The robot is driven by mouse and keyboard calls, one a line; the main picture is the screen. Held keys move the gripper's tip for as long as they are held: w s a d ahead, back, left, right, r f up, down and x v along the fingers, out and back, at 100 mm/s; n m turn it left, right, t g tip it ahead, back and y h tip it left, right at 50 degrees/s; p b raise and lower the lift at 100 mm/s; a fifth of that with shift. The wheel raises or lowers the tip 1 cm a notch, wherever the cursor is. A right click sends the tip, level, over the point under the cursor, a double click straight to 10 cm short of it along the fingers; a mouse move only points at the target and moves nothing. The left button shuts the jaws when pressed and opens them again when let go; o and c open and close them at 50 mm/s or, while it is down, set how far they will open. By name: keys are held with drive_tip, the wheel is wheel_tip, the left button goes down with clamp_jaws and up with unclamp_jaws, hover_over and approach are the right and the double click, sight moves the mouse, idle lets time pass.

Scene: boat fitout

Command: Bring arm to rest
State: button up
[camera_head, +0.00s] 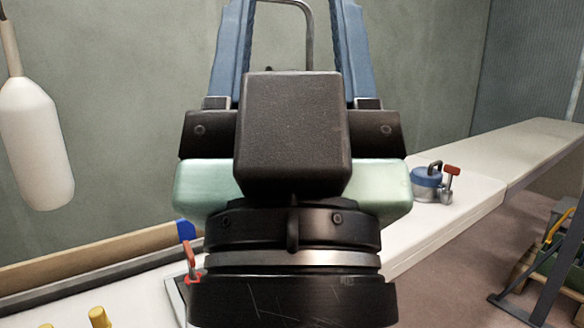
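My gripper (293,40) is close to the camera in the centre of the head view, pointing upward. Its two blue fingers stand wide apart, one on each side, and their tips run out of the top of the picture. No object shows between the visible parts of the fingers; only the wall and a curved metal pipe (309,30) show in the gap, behind them. The black and pale green wrist of my arm fills the middle and lower centre and hides what lies behind it.
A white fender (35,140) hangs at left. A pale bench (445,227) runs to the right, bearing a blue device (427,179) with a red-handled part. At lower left are a red-handled item (191,262), a wooden strip (80,262) and yellow pegs (98,317). A crate (562,272) stands at right.

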wheel_tip(320, 180, up, 29)
drive_tip(key=p, duration=2.7)
drive_tip(key=shift+r, duration=0.2)
